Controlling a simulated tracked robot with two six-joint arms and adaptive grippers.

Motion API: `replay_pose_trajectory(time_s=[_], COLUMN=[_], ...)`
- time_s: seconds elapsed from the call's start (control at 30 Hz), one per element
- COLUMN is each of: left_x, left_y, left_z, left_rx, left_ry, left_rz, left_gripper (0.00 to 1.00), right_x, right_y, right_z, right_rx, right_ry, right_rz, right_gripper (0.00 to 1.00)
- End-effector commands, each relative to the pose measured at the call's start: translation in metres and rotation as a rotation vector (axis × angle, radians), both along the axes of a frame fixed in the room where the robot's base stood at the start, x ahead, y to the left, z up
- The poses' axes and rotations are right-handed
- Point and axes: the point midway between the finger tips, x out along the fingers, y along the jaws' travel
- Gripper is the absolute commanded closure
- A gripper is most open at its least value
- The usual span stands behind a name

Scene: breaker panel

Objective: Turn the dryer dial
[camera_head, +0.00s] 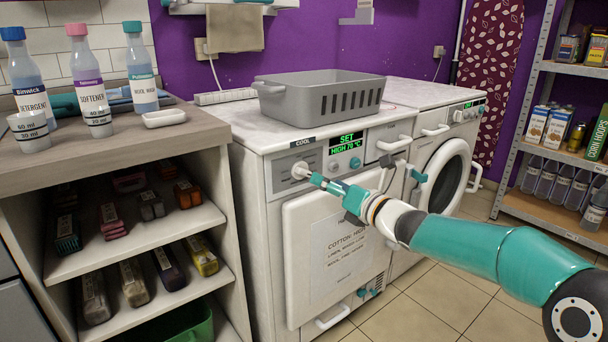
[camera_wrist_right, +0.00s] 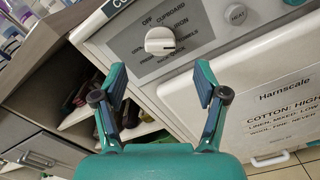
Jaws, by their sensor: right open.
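The dryer dial (camera_head: 299,170) is a round white knob on a grey plate at the left of the dryer's front panel. In the right wrist view the dial (camera_wrist_right: 160,41) sits centred ahead of the fingers, with OFF, CUPBOARD and IRON printed around it. Where its pointer stands is not clear. My right gripper (camera_head: 318,181) is in front of the dial, its arm coming in from the right. Its two fingers (camera_wrist_right: 160,80) are spread and empty, and the dial appears just beyond the tips. I cannot tell any contact. My left gripper is not in view.
The dryer's display (camera_head: 347,143) reads SET HIGH 70 °C. A grey basket (camera_head: 319,97) stands on top. A HEAT button (camera_wrist_right: 236,14) is right of the dial. A wooden counter (camera_head: 190,131) with bottles stands left; a washer (camera_head: 441,170) and shelving stand right.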

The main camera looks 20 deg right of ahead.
Motion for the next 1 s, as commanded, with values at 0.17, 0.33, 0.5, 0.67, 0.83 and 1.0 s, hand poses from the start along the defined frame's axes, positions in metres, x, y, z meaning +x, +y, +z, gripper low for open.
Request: replay_pose_trajectory(time_s=[0.17, 0.33, 0.5, 0.67, 0.83, 1.0], left_x=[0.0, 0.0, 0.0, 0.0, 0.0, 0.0], left_y=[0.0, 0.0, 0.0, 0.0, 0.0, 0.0], left_z=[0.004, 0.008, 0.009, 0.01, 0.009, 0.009], left_rx=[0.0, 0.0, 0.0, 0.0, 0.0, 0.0], left_ry=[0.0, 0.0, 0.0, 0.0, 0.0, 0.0], left_rz=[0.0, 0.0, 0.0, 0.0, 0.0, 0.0], left_gripper=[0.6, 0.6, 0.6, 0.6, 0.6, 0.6], right_x=[0.037, 0.06, 0.072, 0.075, 0.075, 0.075], right_y=[0.014, 0.023, 0.027, 0.028, 0.028, 0.028], right_z=[0.001, 0.001, 0.0, 0.0, 0.0, 0.0], right_rx=[0.002, 0.002, 0.002, 0.002, 0.002, 0.002], right_ry=[0.001, 0.001, 0.001, 0.001, 0.001, 0.001], right_rz=[0.002, 0.002, 0.001, 0.001, 0.001, 0.001], right_gripper=[0.28, 0.28, 0.28, 0.28, 0.28, 0.53])
